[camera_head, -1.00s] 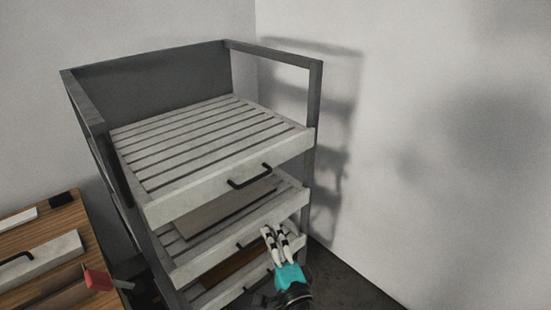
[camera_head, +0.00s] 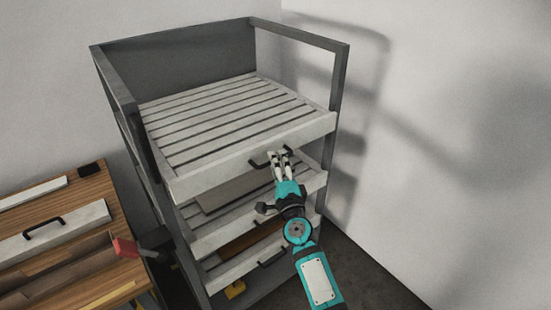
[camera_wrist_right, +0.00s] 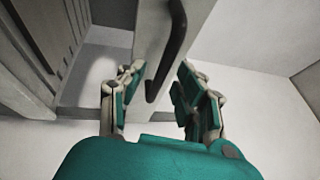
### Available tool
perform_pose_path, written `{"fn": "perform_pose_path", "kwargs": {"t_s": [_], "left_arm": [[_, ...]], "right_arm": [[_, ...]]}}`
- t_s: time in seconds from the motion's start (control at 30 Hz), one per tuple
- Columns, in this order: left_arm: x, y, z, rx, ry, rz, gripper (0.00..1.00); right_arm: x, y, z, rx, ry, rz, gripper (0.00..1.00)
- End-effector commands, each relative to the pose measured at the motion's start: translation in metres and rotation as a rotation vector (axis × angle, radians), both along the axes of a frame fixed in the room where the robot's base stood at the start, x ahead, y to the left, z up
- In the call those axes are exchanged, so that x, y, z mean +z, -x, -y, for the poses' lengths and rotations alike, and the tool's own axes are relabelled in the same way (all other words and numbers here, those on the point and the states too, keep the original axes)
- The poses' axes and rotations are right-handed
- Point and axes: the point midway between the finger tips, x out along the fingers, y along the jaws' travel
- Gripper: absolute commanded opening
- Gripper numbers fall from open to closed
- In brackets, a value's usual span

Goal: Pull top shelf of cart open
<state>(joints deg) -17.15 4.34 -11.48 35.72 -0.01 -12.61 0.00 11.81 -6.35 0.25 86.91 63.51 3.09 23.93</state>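The cart (camera_head: 343,75) is a dark grey frame with several pale slatted shelves. Its top shelf (camera_head: 255,150) has a black bar handle (camera_head: 257,164) on its front edge. My right gripper (camera_head: 277,155) is at the right part of this handle in the head view. In the right wrist view, the open fingers of my right gripper (camera_wrist_right: 160,85) stand on either side of the black handle (camera_wrist_right: 170,50), with gaps visible. Whether a finger touches it cannot be told. My left gripper is not in view.
Lower shelves (camera_head: 215,232) hold grey and brown boards. A wooden workbench (camera_head: 95,185) stands at the left, with a pale drawer-like piece (camera_head: 85,222) and a red-tipped object (camera_head: 125,247). A wall (camera_head: 450,120) lies right of the cart. Dark floor (camera_head: 365,280) shows at the lower right.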

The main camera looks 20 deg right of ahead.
Motion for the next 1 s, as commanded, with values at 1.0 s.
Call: {"fn": "perform_pose_path", "kwargs": {"t_s": [1.0], "left_arm": [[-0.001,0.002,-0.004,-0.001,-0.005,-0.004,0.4]], "right_arm": [[0.002,-0.017,0.001,0.0,0.0,-0.002,0.0]]}}
